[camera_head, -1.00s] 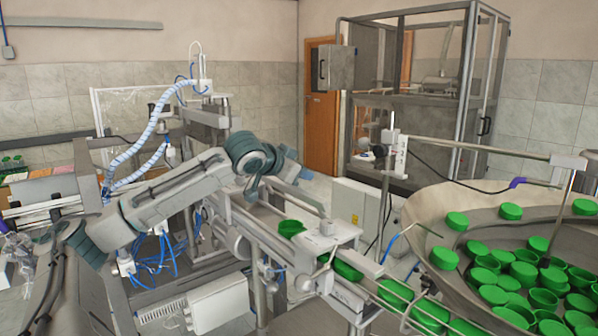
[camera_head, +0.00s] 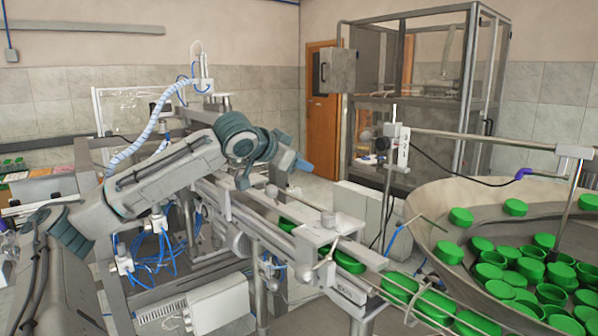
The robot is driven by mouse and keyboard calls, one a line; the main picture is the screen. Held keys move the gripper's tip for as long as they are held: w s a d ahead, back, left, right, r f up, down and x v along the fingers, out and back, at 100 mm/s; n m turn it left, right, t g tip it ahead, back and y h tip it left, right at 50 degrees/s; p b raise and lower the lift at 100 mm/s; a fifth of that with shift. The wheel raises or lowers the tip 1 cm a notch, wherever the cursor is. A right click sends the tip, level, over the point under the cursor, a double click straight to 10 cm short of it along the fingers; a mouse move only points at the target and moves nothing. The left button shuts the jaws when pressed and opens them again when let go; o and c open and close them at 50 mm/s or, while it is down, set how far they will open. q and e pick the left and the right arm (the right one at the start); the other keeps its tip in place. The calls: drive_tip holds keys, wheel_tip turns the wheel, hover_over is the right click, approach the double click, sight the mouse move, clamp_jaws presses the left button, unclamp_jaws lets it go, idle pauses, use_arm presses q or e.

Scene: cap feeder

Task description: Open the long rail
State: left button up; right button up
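The long rail (camera_head: 298,206) is a narrow metal bar lying over the conveyor (camera_head: 255,228), with a rounded end near the clamp block. Green caps (camera_head: 287,224) sit in the channel beneath and beside it. My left arm reaches in from the left, and its gripper (camera_head: 303,165) hangs above and just behind the far part of the rail, seemingly apart from it. Its fingers are small and seen from the side, so I cannot tell whether they are open. My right gripper is out of view.
A clamp block with a knob (camera_head: 326,252) stands on the conveyor just in front of the rail. A metal bowl (camera_head: 440,205) full of green caps is at the right. A sensor post (camera_head: 391,160) rises behind the conveyor. Blue hoses hang below my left arm.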

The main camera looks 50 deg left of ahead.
use_arm(q)
drive_tip(key=s+d+r+b, duration=0.1)
drive_tip(key=s+r+b, duration=0.2)
drive_tip(key=s+r, duration=0.3)
drive_tip(key=shift+s, duration=0.4)
idle(0.4)
drive_tip(key=shift+d+f, duration=0.1)
idle(0.3)
drive_tip(key=b+v, duration=0.3)
drive_tip(key=v, duration=0.7)
drive_tip(key=shift+s, duration=0.35)
